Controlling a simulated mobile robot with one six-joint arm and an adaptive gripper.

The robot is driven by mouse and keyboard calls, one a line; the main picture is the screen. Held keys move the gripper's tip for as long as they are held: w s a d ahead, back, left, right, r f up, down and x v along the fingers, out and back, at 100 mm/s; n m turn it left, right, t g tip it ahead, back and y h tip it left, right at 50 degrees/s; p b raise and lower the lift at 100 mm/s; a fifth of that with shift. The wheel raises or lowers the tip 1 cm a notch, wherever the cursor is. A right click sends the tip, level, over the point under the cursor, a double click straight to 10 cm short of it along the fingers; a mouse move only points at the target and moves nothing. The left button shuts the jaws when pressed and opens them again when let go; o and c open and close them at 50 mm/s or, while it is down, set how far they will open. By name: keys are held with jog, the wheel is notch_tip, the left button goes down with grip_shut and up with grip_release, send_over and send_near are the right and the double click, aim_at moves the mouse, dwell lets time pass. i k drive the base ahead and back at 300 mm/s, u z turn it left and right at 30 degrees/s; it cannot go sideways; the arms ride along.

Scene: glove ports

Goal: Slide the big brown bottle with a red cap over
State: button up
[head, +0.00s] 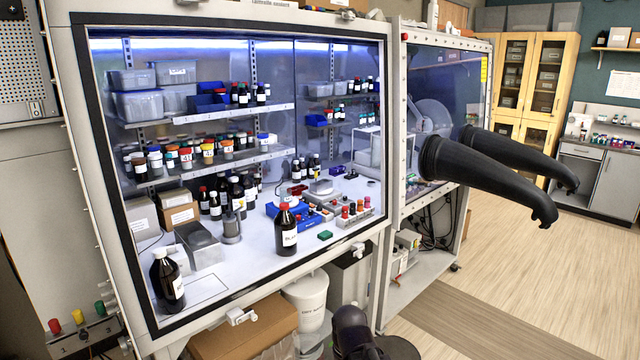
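The big brown bottle with a red cap (286,232) stands upright on the white floor of the glove box, near the front and right of the middle. It has a white label on its front. A thin dark outline (222,278) is drawn on the floor to the right of the black-capped bottle. Smaller red-capped brown bottles stand at the back. I cannot make out my gripper in this view.
A small green block (325,235) lies right of the red-capped bottle. A blue tray (285,210) and a rack of small capped vials (354,211) stand behind it. A grey device (198,245) stands at left. Black gloves (485,170) stick out from the neighbouring box.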

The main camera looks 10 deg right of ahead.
aim_at(285, 223)
jog(key=z, duration=0.15)
jog(key=k, duration=0.7)
jog(key=z, duration=0.5)
jog(key=i, duration=1.45)
jog(key=u, duration=0.75)
jog(key=i, duration=0.55)
jog(key=u, duration=0.4)
